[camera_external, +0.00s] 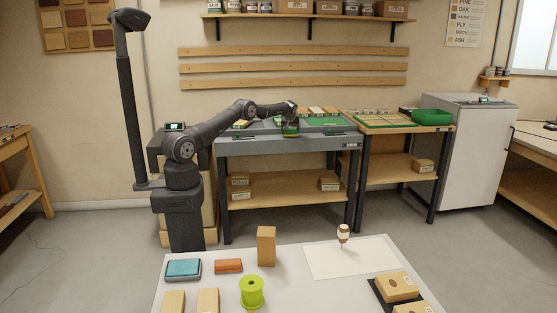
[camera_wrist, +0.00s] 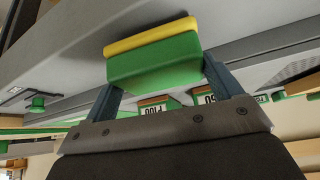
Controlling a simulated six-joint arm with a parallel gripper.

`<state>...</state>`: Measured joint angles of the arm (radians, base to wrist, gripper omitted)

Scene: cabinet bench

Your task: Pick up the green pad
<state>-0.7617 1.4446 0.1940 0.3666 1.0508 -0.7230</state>
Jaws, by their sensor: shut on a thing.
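The green pad (camera_wrist: 155,62) is a green block with a yellow layer along one face. In the wrist view it sits between the two fingers of my gripper (camera_wrist: 160,78), which is shut on it. In the external view my gripper (camera_external: 290,124) is at the front part of the grey bench (camera_external: 285,143), and the green pad (camera_external: 290,131) shows small and green under it. I cannot tell whether the pad touches the bench top.
Wooden blocks with labels (camera_wrist: 153,107) show behind the gripper in the wrist view.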

